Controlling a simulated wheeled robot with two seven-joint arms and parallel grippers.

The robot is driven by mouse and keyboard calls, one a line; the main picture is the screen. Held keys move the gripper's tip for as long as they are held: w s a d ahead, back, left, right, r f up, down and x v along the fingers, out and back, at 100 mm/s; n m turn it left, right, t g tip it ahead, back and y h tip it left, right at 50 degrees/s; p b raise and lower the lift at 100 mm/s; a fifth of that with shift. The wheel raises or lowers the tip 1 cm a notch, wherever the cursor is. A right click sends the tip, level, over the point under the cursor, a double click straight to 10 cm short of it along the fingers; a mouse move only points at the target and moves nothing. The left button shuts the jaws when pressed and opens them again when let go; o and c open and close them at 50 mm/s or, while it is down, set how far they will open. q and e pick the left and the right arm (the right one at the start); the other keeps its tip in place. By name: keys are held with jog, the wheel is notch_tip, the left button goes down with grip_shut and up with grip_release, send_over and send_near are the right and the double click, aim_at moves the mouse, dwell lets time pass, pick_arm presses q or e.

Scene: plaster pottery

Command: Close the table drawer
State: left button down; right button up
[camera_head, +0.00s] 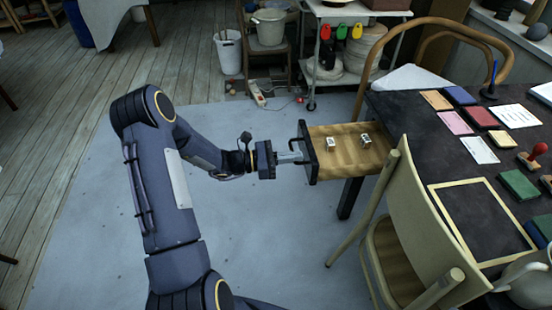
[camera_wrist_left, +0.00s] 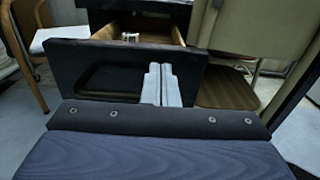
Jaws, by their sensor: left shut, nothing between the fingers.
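The table drawer (camera_head: 342,161) is pulled out from the left side of the dark table (camera_head: 410,115). It has a wooden inside and a dark front panel with a handle (camera_head: 302,146). Two small light objects (camera_head: 365,140) lie in it. In the left wrist view the drawer's dark front (camera_wrist_left: 75,62) faces me, with a recessed-looking handle area. My left gripper (camera_head: 299,157) is shut and empty, its fingers at the drawer front by the handle; they also show in the left wrist view (camera_wrist_left: 162,84). I cannot tell whether they touch the panel. My right gripper is not in view.
A cream chair (camera_head: 415,210) stands close to the drawer's right and front side. A bent-wood chair (camera_head: 440,30) is behind it. Cards, pads and a frame (camera_head: 480,215) lie on the table. The floor left of the drawer is clear.

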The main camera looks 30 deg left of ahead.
pick_arm(q)
jog(key=shift+w+d, duration=0.4)
jog(key=shift+d, duration=0.1)
jog(key=b, duration=0.5)
send_over(382, 160)
jog(key=shift+s+a, duration=0.3)
jog(key=shift+a, duration=0.15)
jog(key=shift+w+d, duration=0.2)
jog(key=shift+d, duration=0.05)
jog(key=shift+w+d+r, duration=0.1)
jog(key=shift+r, duration=0.05)
jog(key=shift+r, duration=0.15)
